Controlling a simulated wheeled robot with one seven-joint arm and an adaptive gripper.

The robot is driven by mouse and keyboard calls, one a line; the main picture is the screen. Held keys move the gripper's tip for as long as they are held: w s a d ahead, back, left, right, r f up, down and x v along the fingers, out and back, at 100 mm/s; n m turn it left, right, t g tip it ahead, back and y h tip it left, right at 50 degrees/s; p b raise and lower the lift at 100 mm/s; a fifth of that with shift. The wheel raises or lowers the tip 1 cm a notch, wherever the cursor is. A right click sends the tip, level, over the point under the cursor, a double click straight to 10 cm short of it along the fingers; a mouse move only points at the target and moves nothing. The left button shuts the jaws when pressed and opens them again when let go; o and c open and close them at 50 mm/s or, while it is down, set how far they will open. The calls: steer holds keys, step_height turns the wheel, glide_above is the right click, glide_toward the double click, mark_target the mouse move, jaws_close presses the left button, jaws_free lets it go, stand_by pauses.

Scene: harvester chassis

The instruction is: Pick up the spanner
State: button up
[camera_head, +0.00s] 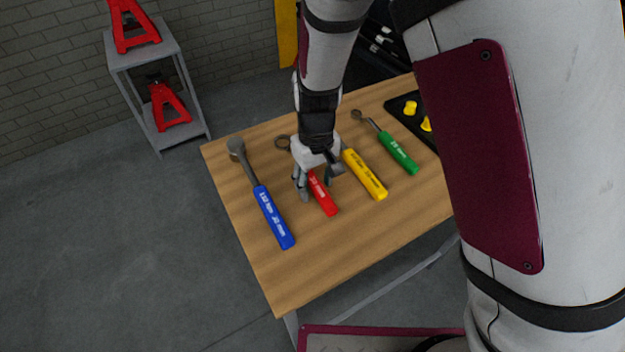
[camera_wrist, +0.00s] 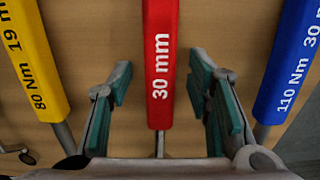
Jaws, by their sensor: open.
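My gripper (camera_wrist: 161,78) is open, with one finger on each side of the handle and a gap on both sides. In the head view my gripper (camera_head: 317,186) points down over the handle and hides the middle of the spanner. A green-handled tool (camera_head: 398,153) with a ring-like end lies farther right.
A blue-handled wrench (camera_head: 272,217) lies to the left and a yellow-handled one (camera_head: 364,174) close on the right. A black tray (camera_head: 401,103) with yellow pieces sits at the table's right. The wooden table (camera_head: 340,260) is clear in front. A grey shelf (camera_head: 180,144) holds red stands.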

jaws_close()
steer(key=shift+r, duration=0.1)
step_height(320, 180, up, 10)
steer(key=p, duration=0.1)
steer(key=c, duration=0.6)
jaws_free()
steer(key=shift+c, duration=0.2)
jaws_close()
